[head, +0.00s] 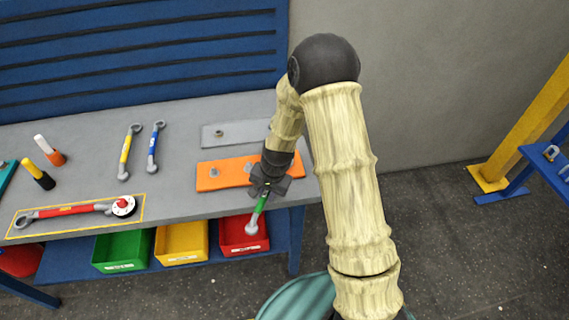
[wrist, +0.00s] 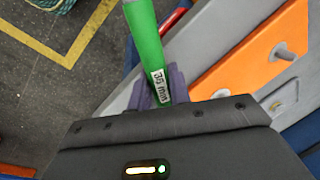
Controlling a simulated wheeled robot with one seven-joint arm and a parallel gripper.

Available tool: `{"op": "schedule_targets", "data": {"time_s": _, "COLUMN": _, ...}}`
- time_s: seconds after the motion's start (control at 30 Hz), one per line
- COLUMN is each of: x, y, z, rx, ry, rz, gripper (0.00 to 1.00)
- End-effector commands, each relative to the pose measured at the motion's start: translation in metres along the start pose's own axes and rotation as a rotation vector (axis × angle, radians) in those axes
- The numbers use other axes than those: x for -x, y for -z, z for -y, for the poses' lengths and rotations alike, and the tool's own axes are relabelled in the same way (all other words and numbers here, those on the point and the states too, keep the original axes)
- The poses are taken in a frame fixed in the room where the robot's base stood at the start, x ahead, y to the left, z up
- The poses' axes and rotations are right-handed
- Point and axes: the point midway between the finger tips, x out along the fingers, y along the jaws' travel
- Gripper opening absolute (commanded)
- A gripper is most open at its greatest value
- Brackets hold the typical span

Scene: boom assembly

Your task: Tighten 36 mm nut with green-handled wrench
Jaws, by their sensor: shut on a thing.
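My gripper (head: 266,187) is shut on the green-handled wrench (head: 260,212) near the front edge of the bench. The wrench's grey ring end hangs down past the bench edge, in front of the red bin. In the wrist view the green handle (wrist: 146,40) sits between my fingers (wrist: 158,90), with a white "36 mm" label facing the camera. In the wrist view the orange plate (wrist: 240,62) shows a bolt and a nut.
A grey plate (head: 240,131) with a nut lies behind the orange one. Yellow (head: 126,152) and blue (head: 154,148) wrenches and a red torque wrench (head: 70,210) lie to the left. Green, yellow and red bins (head: 232,236) sit below the bench edge.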

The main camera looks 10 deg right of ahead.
Motion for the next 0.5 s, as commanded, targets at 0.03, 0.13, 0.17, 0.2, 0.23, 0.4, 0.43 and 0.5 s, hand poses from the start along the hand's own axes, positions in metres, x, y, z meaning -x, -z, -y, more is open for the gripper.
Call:
{"op": "schedule_targets", "data": {"time_s": 0.03, "x": 0.0006, "y": 0.0003, "z": 0.0013, "rx": -0.003, "ry": 0.001, "rz": -0.002, "gripper": 0.00}}
{"op": "schedule_targets", "data": {"time_s": 0.13, "x": 0.0005, "y": 0.0003, "z": 0.0044, "rx": -0.019, "ry": 0.001, "rz": -0.005, "gripper": 0.00}}
{"op": "schedule_targets", "data": {"time_s": 0.17, "x": 0.0004, "y": 0.0003, "z": 0.0056, "rx": -0.026, "ry": 0.001, "rz": -0.007, "gripper": 0.00}}
{"op": "schedule_targets", "data": {"time_s": 0.2, "x": 0.0002, "y": 0.0003, "z": 0.0072, "rx": -0.035, "ry": 0.001, "rz": -0.009, "gripper": 0.00}}
{"op": "schedule_targets", "data": {"time_s": 0.23, "x": 0.0000, "y": 0.0004, "z": 0.0082, "rx": -0.042, "ry": 0.001, "rz": -0.010, "gripper": 0.00}}
{"op": "schedule_targets", "data": {"time_s": 0.4, "x": -0.0011, "y": 0.0008, "z": 0.0101, "rx": -0.059, "ry": 0.001, "rz": -0.014, "gripper": 0.00}}
{"op": "schedule_targets", "data": {"time_s": 0.43, "x": -0.0012, "y": 0.0009, "z": 0.0100, "rx": -0.059, "ry": 0.001, "rz": -0.014, "gripper": 0.00}}
{"op": "schedule_targets", "data": {"time_s": 0.5, "x": -0.0012, "y": 0.0009, "z": 0.0099, "rx": -0.059, "ry": 0.001, "rz": -0.014, "gripper": 0.00}}
